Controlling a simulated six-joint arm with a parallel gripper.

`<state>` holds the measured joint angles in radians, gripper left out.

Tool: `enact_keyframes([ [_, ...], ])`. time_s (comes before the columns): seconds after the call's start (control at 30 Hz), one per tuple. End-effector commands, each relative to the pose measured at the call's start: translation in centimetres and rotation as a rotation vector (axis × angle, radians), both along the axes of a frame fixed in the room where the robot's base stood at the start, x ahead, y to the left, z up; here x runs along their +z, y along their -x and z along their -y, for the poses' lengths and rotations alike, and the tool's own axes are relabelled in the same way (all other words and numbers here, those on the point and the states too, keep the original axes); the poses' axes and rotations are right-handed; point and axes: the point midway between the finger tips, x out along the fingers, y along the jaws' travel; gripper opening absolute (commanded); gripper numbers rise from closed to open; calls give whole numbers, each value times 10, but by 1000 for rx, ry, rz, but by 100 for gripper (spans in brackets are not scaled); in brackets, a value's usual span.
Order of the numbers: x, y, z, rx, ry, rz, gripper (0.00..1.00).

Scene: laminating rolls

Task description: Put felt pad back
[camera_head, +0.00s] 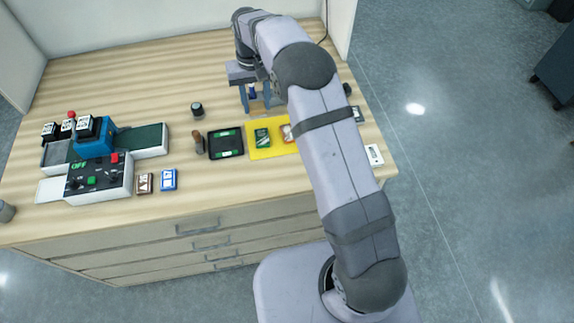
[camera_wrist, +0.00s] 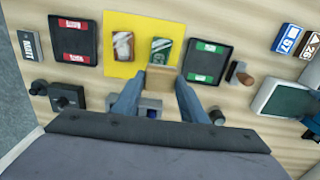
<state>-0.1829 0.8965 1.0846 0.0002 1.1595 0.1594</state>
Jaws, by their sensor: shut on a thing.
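My gripper (camera_wrist: 160,80) is shut on a small tan block, the felt pad (camera_wrist: 160,77), held between the two blue-grey fingertips. In the wrist view the pad overlaps the lower edge of the yellow mat (camera_wrist: 113,70). In the head view my gripper (camera_head: 257,103) is at the back of the table, behind the yellow mat (camera_head: 262,153). A green card (camera_wrist: 161,50) and a brown-and-white card (camera_wrist: 123,46) lie on the mat. I cannot tell the pad's exact height above the table.
A black tray with green labels (camera_head: 226,155) and a wooden-handled tool (camera_head: 198,142) stand left of the mat. A blue-and-grey laminating machine (camera_head: 95,143) fills the table's left. A small dark cylinder (camera_head: 197,108) stands behind. The back left of the table is clear.

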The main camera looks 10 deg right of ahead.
Motion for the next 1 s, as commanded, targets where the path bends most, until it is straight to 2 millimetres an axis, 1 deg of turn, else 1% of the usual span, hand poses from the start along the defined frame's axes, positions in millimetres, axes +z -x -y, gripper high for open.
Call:
enact_keyframes([
  [0.1,10,-9,6,-14,-1,5,21],
  [0.23,25,-12,18,-36,-1,5,21],
  [0.4,41,-1,34,-62,0,3,21],
  [0.47,45,5,39,-70,0,2,21],
  [0.57,48,16,46,-81,0,1,21],
  [0.77,46,49,60,-97,0,-1,21],
  [1.0,31,95,67,-88,0,-3,21],
])
